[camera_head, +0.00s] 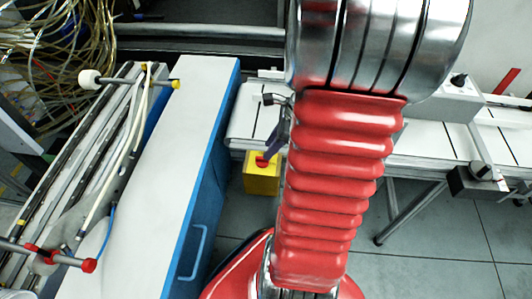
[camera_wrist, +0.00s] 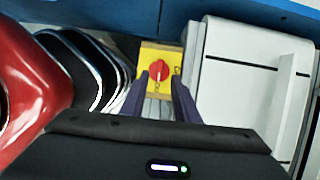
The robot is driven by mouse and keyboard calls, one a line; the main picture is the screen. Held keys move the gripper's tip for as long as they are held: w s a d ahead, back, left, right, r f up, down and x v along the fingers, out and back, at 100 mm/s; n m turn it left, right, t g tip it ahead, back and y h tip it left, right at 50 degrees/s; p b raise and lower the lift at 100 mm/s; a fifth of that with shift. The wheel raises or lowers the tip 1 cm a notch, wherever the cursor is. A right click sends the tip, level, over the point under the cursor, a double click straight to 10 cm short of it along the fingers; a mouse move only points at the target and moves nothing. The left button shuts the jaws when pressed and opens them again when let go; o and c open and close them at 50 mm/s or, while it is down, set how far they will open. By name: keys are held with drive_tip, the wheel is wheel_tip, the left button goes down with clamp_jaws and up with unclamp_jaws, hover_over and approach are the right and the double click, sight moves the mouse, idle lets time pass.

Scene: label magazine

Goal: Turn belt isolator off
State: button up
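The belt isolator is a yellow box (camera_head: 262,184) with a red rotary knob (camera_head: 262,161), below the end of the white conveyor in the head view. In the wrist view the yellow face (camera_wrist: 152,50) and red knob (camera_wrist: 159,69) lie straight ahead; the knob carries a small white mark, and black marks on the face are too small to read. My gripper (camera_wrist: 159,82) has its two dark purple fingers apart, their tips pointing at the knob, one to each side in the picture. I cannot tell whether they touch it. In the head view my arm hides most of the gripper.
The white conveyor (camera_head: 246,118) runs right behind my arm. A long white-topped blue cabinet (camera_head: 190,130) stands left of the isolator. A dark box (camera_head: 474,184) hangs on the conveyor's front edge at right. Grey tiled floor (camera_head: 415,262) is open in front.

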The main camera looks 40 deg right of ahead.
sight(262, 160)
drive_tip(key=shift+x, duration=2.5)
drive_tip(key=shift+c, duration=0.7)
clamp_jaws()
drive_tip(key=shift+d, duration=0.15)
